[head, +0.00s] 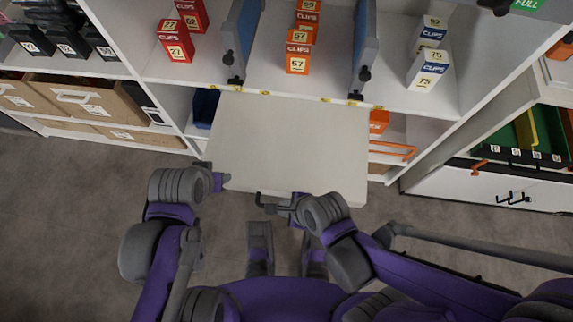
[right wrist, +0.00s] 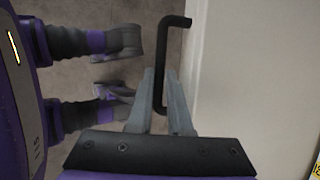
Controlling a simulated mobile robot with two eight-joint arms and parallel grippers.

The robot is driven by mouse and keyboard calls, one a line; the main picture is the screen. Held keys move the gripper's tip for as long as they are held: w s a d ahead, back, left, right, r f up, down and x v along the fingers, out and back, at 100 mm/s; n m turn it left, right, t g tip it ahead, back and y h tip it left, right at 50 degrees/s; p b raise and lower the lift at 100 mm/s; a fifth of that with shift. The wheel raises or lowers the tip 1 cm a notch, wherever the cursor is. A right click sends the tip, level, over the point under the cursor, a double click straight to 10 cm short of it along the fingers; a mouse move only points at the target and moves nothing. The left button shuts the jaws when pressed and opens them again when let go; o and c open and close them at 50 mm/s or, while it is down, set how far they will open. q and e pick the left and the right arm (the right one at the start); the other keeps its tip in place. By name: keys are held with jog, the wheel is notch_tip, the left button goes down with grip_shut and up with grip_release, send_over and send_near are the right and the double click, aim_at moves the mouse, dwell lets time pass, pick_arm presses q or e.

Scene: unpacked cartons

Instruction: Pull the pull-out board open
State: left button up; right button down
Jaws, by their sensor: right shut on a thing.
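The pull-out board (head: 288,140) is a pale flat panel that sticks out from the shelf unit towards me. Its white surface also fills the right side of the right wrist view (right wrist: 250,70). A black bent handle (right wrist: 163,60) is at the board's front edge. My right gripper (right wrist: 166,95) is shut on this handle, with its fingers on either side of the bar. In the head view my right gripper (head: 272,203) is at the board's front edge. My left gripper (head: 222,181) is beside the board's front left corner; its finger opening is too small to tell.
Shelves above the board hold orange boxes (head: 298,58), red boxes (head: 175,40) and white-blue boxes (head: 427,68). Blue dividers (head: 240,40) stand behind the board. Cardboard bins (head: 85,98) are at the left. A white drawer unit (head: 480,188) is at the right. Grey floor (head: 80,190) is clear at the left.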

dwell(0.3)
jog(key=c, duration=0.8)
grip_release()
jog(key=shift+c, duration=0.2)
pick_arm(q)
notch_tip(320, 180, up, 8)
jog(key=p, duration=0.7)
pick_arm(e)
jog(key=v, duration=1.1)
pick_arm(q)
notch_tip(320, 180, up, 9)
jog(key=w+p, duration=0.1)
jog(key=p, duration=0.7)
jog(key=shift+w+t, duration=0.4)
pick_arm(e)
jog(key=w+d+r+n+t+h, duration=0.1)
jog(key=w+d+r+n+h, duration=0.1)
jog(key=w+d+r+n, duration=0.2)
jog(key=w+d+r+n+t+h, duration=0.1)
jog(key=w+d+r+n, duration=0.4)
jog(key=d+r+n, duration=0.5)
notch_tip(320, 180, up, 3)
jog(key=n+h, duration=0.1)
jog(key=n, duration=0.4)
jog(key=shift+d+t, duration=0.4)
